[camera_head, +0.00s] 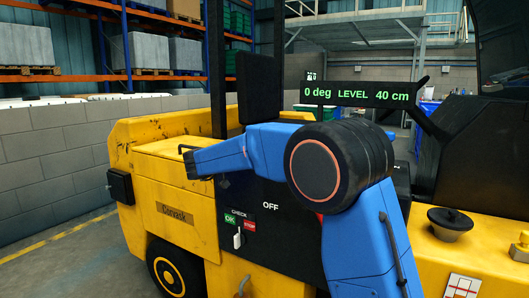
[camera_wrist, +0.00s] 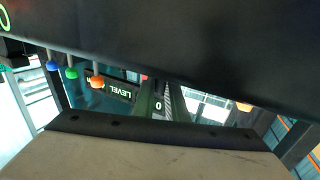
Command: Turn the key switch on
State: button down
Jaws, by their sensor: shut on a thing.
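The yellow forklift's black panel (camera_head: 268,230) carries a white OFF label. In the head view my gripper is hidden by my own arm. In the wrist view my gripper (camera_wrist: 162,86) shows as narrow dark jaws in the middle, reaching up to a dark surface close to the camera.
The display (camera_head: 351,94) reads 0 deg, LEVEL, 40 cm. Blue, green and orange lever knobs (camera_wrist: 71,72) stand close by in the wrist view. A grey block wall (camera_head: 50,155) is behind.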

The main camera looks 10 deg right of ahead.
jog(key=shift+r, duration=0.15)
jog(key=c, duration=1.8)
grip_release()
jog(key=shift+o, duration=0.2)
jog(key=v, duration=1.7)
jog(key=shift+a, duration=0.2)
jog(key=shift+w, duration=0.1)
